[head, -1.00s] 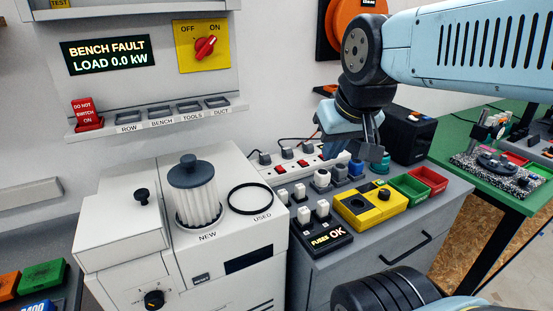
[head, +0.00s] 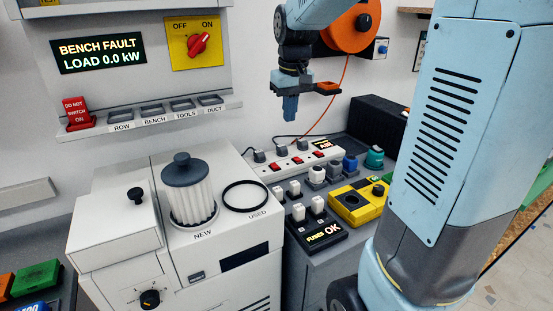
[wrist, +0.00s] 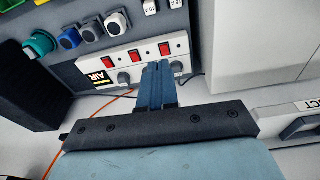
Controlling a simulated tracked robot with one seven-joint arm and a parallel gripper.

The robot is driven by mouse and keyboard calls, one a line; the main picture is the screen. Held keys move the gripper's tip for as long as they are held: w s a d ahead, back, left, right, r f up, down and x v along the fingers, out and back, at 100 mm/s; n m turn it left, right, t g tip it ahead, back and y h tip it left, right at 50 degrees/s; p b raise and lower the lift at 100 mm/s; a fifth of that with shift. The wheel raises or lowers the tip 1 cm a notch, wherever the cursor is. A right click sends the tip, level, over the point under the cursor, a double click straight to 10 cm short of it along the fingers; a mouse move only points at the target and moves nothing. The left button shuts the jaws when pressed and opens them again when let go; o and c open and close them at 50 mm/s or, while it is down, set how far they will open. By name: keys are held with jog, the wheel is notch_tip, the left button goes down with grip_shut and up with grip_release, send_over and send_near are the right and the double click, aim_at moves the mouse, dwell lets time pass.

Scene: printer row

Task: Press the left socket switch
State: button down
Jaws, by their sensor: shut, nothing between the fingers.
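A white socket strip (head: 307,162) with three red switches lies at the back of the grey bench. The left socket switch (head: 275,167) is the one farthest from the AIR label; the wrist view, turned about, has it at the right end (wrist: 164,49). My gripper (head: 290,119) points down above the strip, fingers shut and empty. In the wrist view the fingertips (wrist: 158,66) appear just beside the left switch, with the switch showing past them. The head view shows a gap between fingertips and strip. The fingers hide part of the strip in the wrist view.
Dark plugs (head: 281,151) stand along the strip's back edge. White and blue connectors (head: 317,174), white fuses (head: 298,211) and a yellow box (head: 358,203) sit in front. A white cabinet (head: 110,230) is left. A black box (head: 378,123) and orange reel cable are right.

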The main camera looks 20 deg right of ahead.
jog(key=g, duration=0.2)
send_over(280, 170)
notch_tip(280, 170, down, 6)
jog(key=shift+w+a+n, duration=0.1)
jog(key=shift+w+n, duration=0.15)
jog(key=shift+n, duration=0.05)
notch_tip(280, 170, down, 14)
jog(key=shift+r, duration=0.15)
jog(key=shift+s, duration=0.1)
dwell(0.4)
jog(key=shift+s+f, duration=0.15)
jog(key=shift+f, duration=0.2)
jog(key=shift+w+a+r, duration=0.1)
jog(key=shift+w+r, duration=0.15)
jog(key=shift+w, duration=0.6)
